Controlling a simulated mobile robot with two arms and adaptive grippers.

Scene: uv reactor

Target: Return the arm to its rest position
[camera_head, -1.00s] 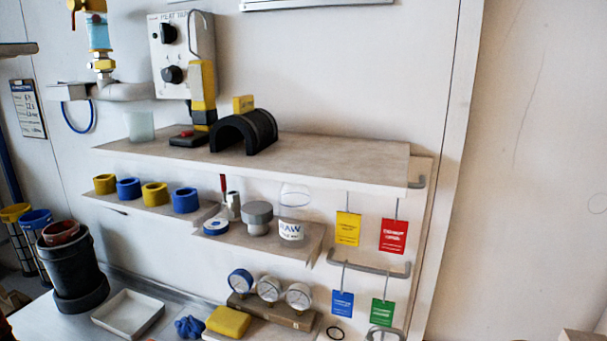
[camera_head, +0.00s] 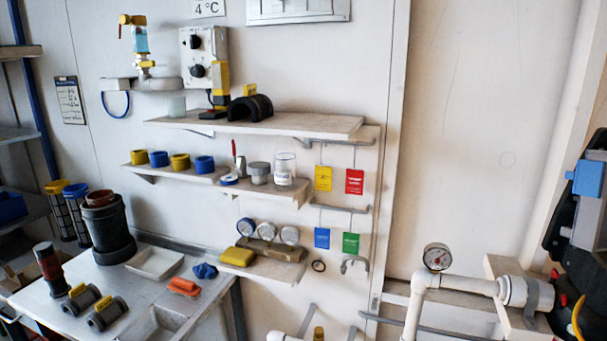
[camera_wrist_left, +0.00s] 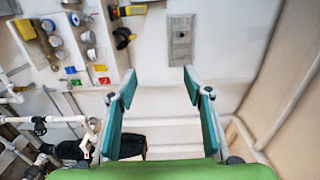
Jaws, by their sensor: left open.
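My left gripper (camera_wrist_left: 158,110) shows in the left wrist view. Its two teal-lined fingers are spread wide, with nothing between them. The wall, a grey panel (camera_wrist_left: 181,40) and the shelves lie beyond the fingers, well apart from them. Neither gripper shows in the head view, and my right gripper shows in no view.
The wall shelf (camera_head: 270,124) holds a black half-round piece (camera_head: 250,108). Lower shelves carry coloured rings, jars and gauges. Coloured tags (camera_head: 323,178) hang on hooks. A workbench (camera_head: 60,305) stands lower left. White pipework with a gauge (camera_head: 437,257) stands lower right.

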